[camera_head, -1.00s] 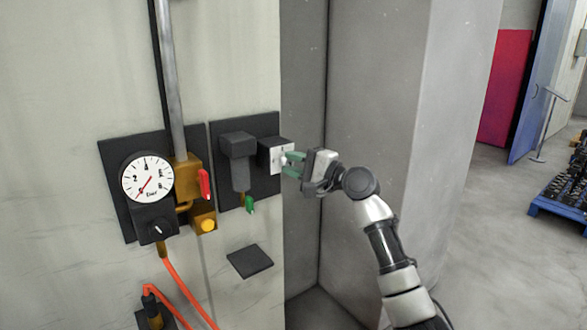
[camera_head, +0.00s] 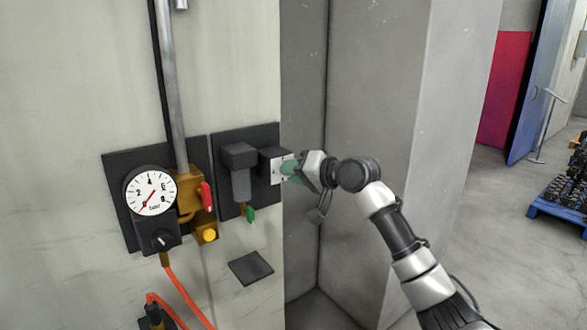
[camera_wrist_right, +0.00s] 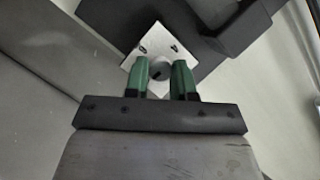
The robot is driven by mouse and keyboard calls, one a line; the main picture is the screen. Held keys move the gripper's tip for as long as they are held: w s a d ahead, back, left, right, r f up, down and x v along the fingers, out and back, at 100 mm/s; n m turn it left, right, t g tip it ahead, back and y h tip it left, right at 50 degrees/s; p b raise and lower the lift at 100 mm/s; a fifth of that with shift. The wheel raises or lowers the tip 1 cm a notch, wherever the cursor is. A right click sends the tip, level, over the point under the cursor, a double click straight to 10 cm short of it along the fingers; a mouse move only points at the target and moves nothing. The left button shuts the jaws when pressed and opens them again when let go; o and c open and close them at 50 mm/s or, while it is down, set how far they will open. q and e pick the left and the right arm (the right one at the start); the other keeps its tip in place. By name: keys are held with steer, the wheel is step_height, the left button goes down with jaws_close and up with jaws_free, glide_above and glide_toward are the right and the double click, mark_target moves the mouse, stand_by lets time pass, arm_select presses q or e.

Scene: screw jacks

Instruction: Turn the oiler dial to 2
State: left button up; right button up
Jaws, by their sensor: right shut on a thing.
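The oiler (camera_head: 240,172) is a black unit with a grey bowl on the wall panel. In the right wrist view the plate (camera_wrist_right: 165,45) is tilted, with dark marks too small to read. The round grey dial knob (camera_wrist_right: 160,71) with a dark mark sits between the green fingers. My right gripper (camera_head: 289,169) is at the plate, shut on the knob; it also shows in the wrist view (camera_wrist_right: 161,78). The knob is hidden in the head view. My left gripper is out of view.
A gauge (camera_head: 151,192), a brass block with a red lever (camera_head: 206,196), and a yellow button (camera_head: 209,235) are left of the oiler. A green lever (camera_head: 250,214) hangs below it. A grey pillar (camera_head: 375,120) stands behind my right arm; open floor lies further right.

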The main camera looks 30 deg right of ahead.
steer(key=shift+f+n+h, duration=0.1)
steer(key=shift+n+h, duration=0.2)
steer(key=shift+n, duration=0.2)
steer(key=shift+a+f+p, duration=0.1)
steer(key=shift+p, duration=0.2)
steer(key=o, duration=0.9)
steer(key=b+v, duration=0.2)
steer(key=v, duration=0.3)
steer(key=b+v, duration=0.2)
steer(key=v, duration=0.4)
steer(key=shift+r, duration=0.25)
steer(key=shift+w, duration=0.1)
